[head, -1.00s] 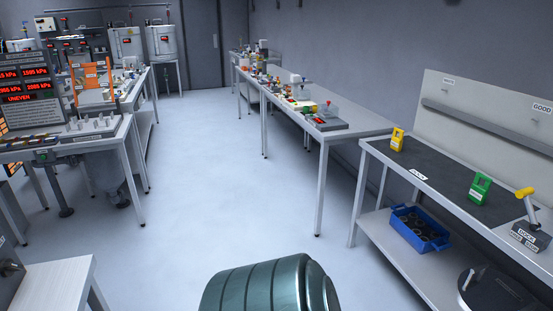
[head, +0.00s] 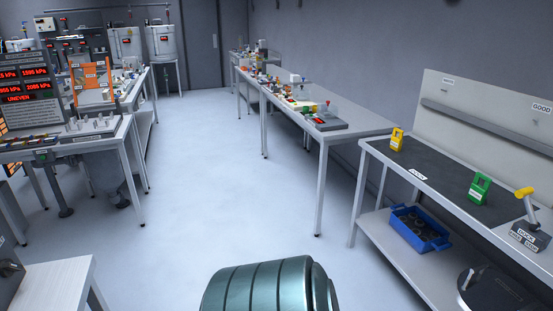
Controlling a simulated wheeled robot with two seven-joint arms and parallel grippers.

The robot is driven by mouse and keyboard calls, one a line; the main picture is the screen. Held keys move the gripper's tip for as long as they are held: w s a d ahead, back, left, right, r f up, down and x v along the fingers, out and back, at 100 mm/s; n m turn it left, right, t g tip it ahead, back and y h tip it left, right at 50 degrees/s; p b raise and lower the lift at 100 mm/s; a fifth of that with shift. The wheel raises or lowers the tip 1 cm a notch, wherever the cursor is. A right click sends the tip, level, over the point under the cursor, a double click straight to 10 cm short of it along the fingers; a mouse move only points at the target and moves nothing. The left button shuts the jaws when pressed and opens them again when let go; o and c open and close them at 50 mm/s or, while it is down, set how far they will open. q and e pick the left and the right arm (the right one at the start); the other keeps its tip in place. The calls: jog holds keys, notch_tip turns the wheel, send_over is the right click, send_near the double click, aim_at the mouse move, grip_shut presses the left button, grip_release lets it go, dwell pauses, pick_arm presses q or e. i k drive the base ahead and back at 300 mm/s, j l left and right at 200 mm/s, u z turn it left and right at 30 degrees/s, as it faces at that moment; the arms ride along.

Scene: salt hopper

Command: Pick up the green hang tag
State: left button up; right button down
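A green hang tag (head: 479,188) stands on the dark mat of the bench at the right, in the head view. A yellow tag (head: 397,139) of like shape stands farther back on the same mat. Neither of my grippers shows in the head view. Nothing is seen touching the green tag.
The bench (head: 440,192) has a back panel with a shelf. A yellow-handled device (head: 527,215) stands at its near right. A blue crate (head: 420,230) sits on the lower shelf. Other benches line both sides. The floor (head: 215,190) between them is clear.

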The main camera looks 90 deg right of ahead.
aim_at(478, 194)
jog(key=z, duration=4.35)
jog(key=k+j, duration=0.1)
jog(key=j, duration=0.6)
jog(key=k, duration=0.05)
